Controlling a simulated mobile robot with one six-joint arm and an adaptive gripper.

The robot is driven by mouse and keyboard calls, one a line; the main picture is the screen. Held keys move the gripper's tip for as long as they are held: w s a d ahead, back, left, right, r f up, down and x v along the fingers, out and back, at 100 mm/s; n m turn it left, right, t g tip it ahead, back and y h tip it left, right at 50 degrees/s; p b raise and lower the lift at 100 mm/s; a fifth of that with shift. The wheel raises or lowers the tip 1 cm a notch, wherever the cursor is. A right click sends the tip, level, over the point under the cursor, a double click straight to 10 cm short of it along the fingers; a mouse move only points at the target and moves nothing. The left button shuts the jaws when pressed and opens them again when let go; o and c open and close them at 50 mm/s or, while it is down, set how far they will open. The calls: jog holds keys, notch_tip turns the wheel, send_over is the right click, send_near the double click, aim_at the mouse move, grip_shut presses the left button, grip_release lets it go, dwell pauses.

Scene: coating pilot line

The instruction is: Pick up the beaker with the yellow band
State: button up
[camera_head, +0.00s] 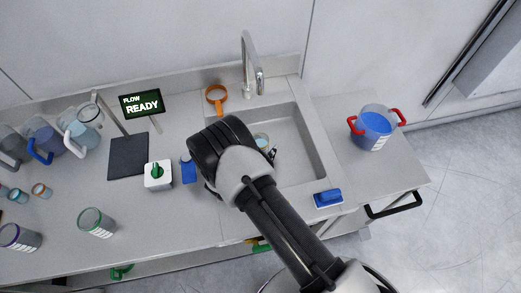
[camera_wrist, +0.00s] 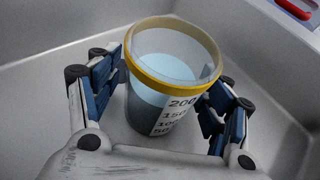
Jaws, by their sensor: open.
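The beaker with the yellow band (camera_wrist: 158,97) stands in the sink. It is clear, with a yellow rim band, a white label of volume marks and grey-blue liquid. My gripper (camera_wrist: 168,85) is open, with one blue-padded finger on each side of the beaker. I cannot tell whether the pads touch it. In the head view my arm covers most of the gripper, and only a small part of the beaker (camera_head: 261,139) shows past it.
The sink's walls (camera_head: 312,140) surround the beaker, with a tap (camera_head: 252,62) behind. A blue sponge (camera_head: 328,197) lies at the sink's front edge. A blue-filled container with red handles (camera_head: 374,130) stands right. Several beakers, a hotplate-like dark pad (camera_head: 128,157) and a READY sign (camera_head: 142,104) are left.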

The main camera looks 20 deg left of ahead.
jog(key=shift+c, duration=0.5)
jog(key=c, duration=1.3)
jog(key=shift+r, duration=0.1)
